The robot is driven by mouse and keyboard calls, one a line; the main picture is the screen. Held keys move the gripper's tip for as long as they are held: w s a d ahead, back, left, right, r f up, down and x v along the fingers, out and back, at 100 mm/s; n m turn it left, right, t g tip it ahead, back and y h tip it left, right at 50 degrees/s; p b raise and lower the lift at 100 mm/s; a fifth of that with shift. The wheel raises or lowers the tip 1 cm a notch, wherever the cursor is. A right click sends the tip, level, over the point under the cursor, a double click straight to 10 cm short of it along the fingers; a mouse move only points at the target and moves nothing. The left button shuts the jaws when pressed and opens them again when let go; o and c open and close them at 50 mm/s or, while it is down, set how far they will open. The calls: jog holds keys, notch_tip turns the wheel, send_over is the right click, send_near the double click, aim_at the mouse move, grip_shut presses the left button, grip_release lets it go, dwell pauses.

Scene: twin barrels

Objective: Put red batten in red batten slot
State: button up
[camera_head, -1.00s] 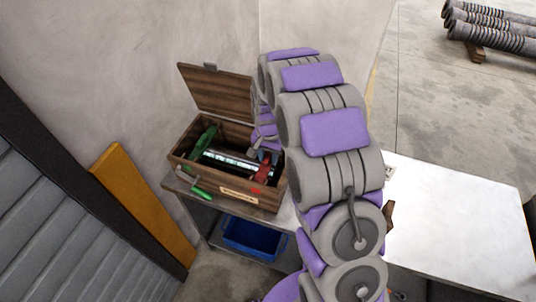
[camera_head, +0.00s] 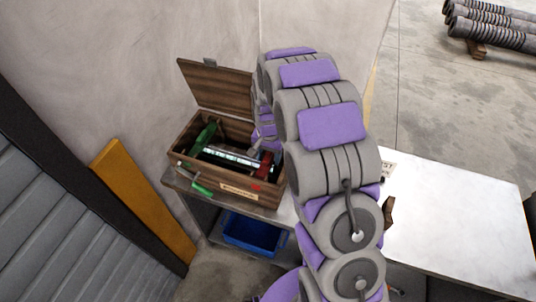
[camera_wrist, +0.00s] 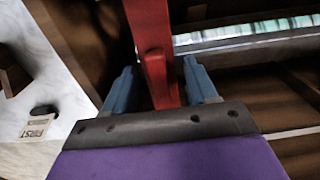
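The red batten (camera_wrist: 155,60) runs between the two blue fingers of my gripper (camera_wrist: 160,75) in the wrist view. The fingers stand on either side of it, close to its faces. I cannot tell whether they press on it. In the head view the red batten (camera_head: 263,166) shows in the right part of the open wooden box (camera_head: 190,178), partly hidden by my arm. My gripper's fingers are hidden there. I cannot make out a red batten slot.
A green piece (camera_head: 204,137) and a pale shiny bar (camera_head: 233,157) lie in the box; the bar also shows beside the batten in the wrist view (camera_wrist: 250,37). The white tabletop (camera_head: 450,220) is clear at right. A blue bin (camera_head: 252,237) stands below.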

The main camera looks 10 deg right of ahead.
aim_at(268, 155)
jog(key=shift+o, duration=0.8)
notch_tip(268, 155, up, 17)
jog(key=p, duration=0.2)
jog(key=shift+r, duration=0.15)
jog(key=s+r+n+g+b, duration=0.1)
jog(key=s+n, duration=0.5)
jog(key=s, duration=3.1)
jog(key=shift+r+n+g+b, duration=0.4)
jog(key=shift+r+b, duration=0.25)
jog(key=shift+b, duration=0.15)
jog(key=shift+c, duration=0.5)
